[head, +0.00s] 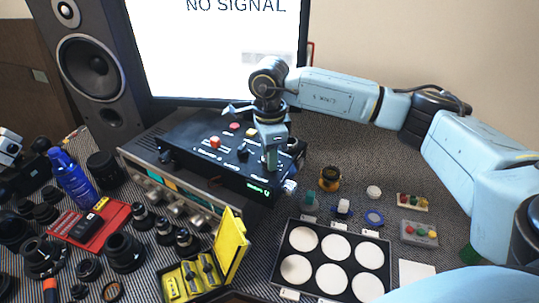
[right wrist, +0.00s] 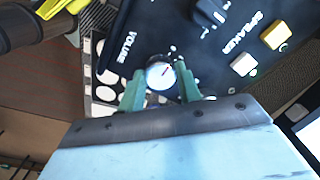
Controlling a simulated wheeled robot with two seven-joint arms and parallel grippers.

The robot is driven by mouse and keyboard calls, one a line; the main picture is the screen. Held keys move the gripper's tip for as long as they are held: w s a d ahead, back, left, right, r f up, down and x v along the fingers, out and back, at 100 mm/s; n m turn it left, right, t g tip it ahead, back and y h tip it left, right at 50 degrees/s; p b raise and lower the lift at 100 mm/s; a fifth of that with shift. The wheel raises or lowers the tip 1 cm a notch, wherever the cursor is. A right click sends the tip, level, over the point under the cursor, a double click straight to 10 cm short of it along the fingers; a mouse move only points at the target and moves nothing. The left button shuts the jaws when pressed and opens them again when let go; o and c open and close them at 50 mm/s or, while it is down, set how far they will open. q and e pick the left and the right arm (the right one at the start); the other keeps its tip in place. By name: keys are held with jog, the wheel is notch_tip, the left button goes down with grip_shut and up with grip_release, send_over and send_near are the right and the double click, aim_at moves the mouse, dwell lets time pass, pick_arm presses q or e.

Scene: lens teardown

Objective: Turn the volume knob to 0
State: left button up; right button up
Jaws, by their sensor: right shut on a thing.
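The volume knob (right wrist: 160,75) is round and silver-faced with a dark pointer line, beside the word VOLUME on the black control box (head: 205,150). My right gripper (head: 270,160) reaches down onto the box's right part; its green fingers also show in the right wrist view (right wrist: 160,84), one on each side of the knob, closed on it. In the head view the fingers hide the knob. Small green text (head: 258,190) glows on the box's front, too small to read surely. My left gripper is not in view.
The box sits on a silver receiver (head: 150,178). It also bears coloured buttons and a black knob (right wrist: 208,12). A monitor (head: 220,60) and a speaker (head: 95,75) stand behind. A tray of white discs (head: 285,258), a yellow case (head: 228,245) and several lenses crowd the front.

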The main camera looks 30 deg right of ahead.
jog(key=shift+r, duration=0.15)
jog(key=o, duration=1)
notch_tip(320, 180, up, 13)
jog(key=shift+r, duration=0.15)
dwell(0.5)
